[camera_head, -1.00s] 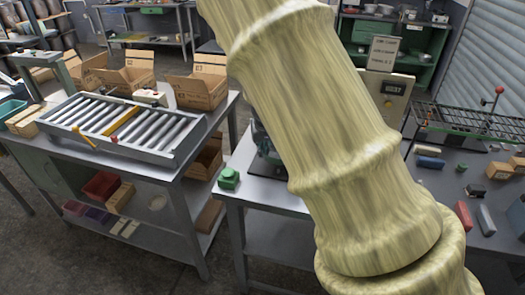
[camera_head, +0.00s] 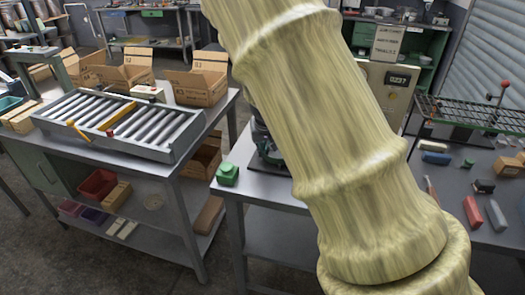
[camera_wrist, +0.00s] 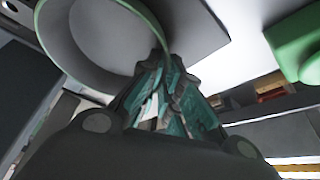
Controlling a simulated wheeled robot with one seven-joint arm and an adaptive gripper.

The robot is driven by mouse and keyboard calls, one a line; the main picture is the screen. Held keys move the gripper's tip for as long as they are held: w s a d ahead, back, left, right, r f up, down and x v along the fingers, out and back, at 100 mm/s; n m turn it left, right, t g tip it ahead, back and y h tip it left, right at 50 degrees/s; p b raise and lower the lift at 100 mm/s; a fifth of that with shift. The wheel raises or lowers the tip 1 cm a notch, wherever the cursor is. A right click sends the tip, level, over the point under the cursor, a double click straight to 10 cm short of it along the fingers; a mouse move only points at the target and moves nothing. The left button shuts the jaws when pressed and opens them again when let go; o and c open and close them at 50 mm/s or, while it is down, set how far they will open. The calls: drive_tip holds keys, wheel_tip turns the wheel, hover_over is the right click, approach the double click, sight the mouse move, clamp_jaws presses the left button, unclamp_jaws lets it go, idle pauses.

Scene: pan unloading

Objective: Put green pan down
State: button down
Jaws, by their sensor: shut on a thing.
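The green pan (camera_wrist: 105,45) shows in the upper left of the wrist view, with a pale grey inside and a green rim. My gripper (camera_wrist: 160,100) is shut on the pan's rim at its near right side. A pale flat surface lies beyond the pan, but I cannot tell whether the pan touches it.
A green block-like object (camera_head: 228,174) sits on the left corner of the middle table (camera_head: 262,190); a green object (camera_wrist: 295,48) shows at right in the wrist view. A roller conveyor (camera_head: 120,125) and cardboard boxes (camera_head: 196,86) occupy the left table. Small items crowd the right table.

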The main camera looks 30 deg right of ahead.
drive_tip(key=c, duration=1.6)
unclamp_jaws()
drive_tip(key=shift+r, duration=0.1)
drive_tip(key=shift+p+v, duration=5.8)
drive_tip(key=shift+v, duration=0.1)
drive_tip(key=shift+s+a, duration=0.1)
drive_tip(key=shift+s, duration=0.05)
